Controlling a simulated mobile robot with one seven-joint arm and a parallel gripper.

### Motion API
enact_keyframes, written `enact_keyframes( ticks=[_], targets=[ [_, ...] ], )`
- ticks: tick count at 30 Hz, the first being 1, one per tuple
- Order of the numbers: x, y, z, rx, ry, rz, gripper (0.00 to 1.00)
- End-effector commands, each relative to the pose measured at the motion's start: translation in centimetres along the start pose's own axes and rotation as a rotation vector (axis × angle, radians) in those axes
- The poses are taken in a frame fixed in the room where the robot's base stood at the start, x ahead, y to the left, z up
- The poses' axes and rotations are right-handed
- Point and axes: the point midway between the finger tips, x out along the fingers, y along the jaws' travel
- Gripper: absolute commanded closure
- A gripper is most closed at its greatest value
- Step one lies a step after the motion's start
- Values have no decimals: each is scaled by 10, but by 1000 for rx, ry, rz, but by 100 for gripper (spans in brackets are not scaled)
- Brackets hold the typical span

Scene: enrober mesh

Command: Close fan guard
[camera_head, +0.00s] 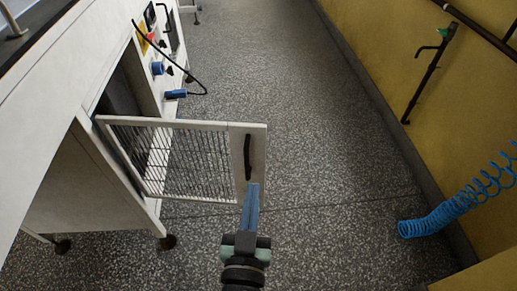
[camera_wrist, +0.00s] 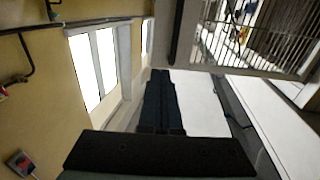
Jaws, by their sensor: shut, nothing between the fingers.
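The fan guard (camera_head: 237,150) is a white framed door with a wire grille. It stands swung open from the white machine, sticking out to the right over the floor, with a dark bar handle (camera_head: 247,157) near its free edge. The guard also shows at the top of the wrist view (camera_wrist: 262,62). My gripper (camera_head: 252,187) is shut and empty, with its blue-grey fingers close to the guard's lower free corner, just below the handle. I cannot tell if the fingertips touch the guard. The fingers show in the middle of the wrist view (camera_wrist: 160,75).
The white machine (camera_head: 45,85) has a dark opening behind the guard. Blue connectors (camera_head: 176,94) and a black cable stick out of its side. A blue coiled hose (camera_head: 440,217) hangs by the yellow wall (camera_head: 375,40) on the right. The speckled floor between is clear.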

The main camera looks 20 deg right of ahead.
Motion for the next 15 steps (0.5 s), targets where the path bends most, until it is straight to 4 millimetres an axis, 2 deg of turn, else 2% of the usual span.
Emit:
enact_keyframes(
  ticks=[1, 9, 15],
  targets=[
    [11, 0, -4, 1, 3, 1, 100],
    [62, 0, -4, 0, 3, 1, 100],
    [93, 0, -3, 0, 2, 1, 100]
  ],
)
